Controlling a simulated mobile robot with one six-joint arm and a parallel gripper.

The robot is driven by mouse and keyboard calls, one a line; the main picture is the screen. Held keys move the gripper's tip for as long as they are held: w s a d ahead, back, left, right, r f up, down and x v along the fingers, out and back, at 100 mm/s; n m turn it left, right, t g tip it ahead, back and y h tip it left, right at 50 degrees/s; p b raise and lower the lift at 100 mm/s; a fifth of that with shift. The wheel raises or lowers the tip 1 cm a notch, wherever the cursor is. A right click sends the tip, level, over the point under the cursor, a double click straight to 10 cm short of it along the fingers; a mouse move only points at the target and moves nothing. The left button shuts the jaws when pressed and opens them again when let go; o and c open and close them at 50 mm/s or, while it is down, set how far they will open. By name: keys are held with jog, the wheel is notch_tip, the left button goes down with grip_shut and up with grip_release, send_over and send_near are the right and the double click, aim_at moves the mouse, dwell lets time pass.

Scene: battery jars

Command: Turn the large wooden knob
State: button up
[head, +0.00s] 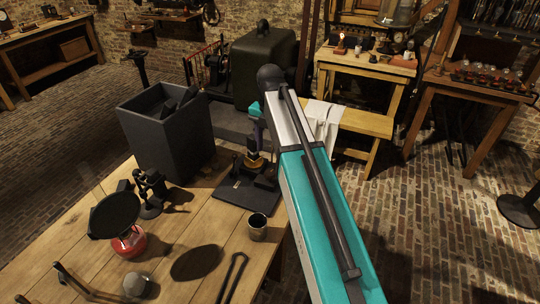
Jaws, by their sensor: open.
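A dark apparatus with a flat black base (236,194) stands near the table's far right edge. A small golden-brown piece (254,157), which looks like the wooden knob, shows on its upright part. My gripper (257,150) is at the end of my teal and white arm, pointing down just above or around this piece. The jaws are small and dark here and look open. I cannot tell whether they touch the knob. My arm hides some of what lies to the right of the apparatus.
A tall dark open box (150,135) stands left of the apparatus. A metal cup (257,227) is in front. A black disc (114,215) over a red base (129,242), a small black device (150,190) and tongs (232,277) are nearer. Bare wood (180,225) lies between them.

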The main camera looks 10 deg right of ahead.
jog(key=shift+r, duration=1.65)
